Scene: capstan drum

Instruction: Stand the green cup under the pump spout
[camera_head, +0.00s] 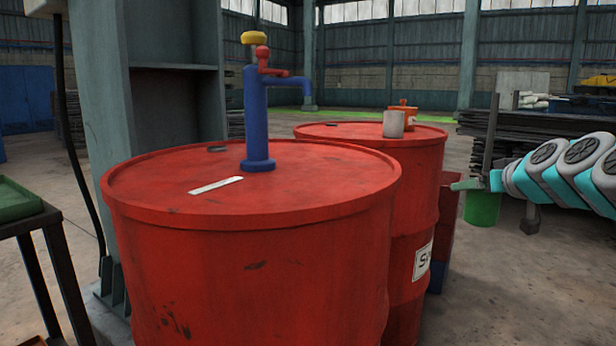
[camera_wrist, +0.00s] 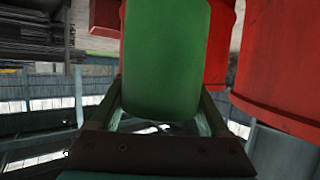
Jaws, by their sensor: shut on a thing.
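The blue pump (camera_head: 257,125) stands upright on the lid of the near red drum (camera_head: 250,265). Its spout (camera_head: 300,84) points right and bends down above the lid's right part. The green cup (camera_head: 482,208) is held in the air right of the drums, apart from the pump. My gripper (camera_head: 472,184) is shut on the cup near its top. In the wrist view the green cup (camera_wrist: 165,55) fills the middle between the two fingers. The cup's inside is hidden.
A flat pale strip (camera_head: 216,185) and a small dark cap (camera_head: 217,149) lie on the near lid. The far red drum (camera_head: 340,134) carries a grey cup (camera_head: 393,124) and an orange object (camera_head: 408,112). A green tray (camera_head: 18,204) is on a dark stand at left.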

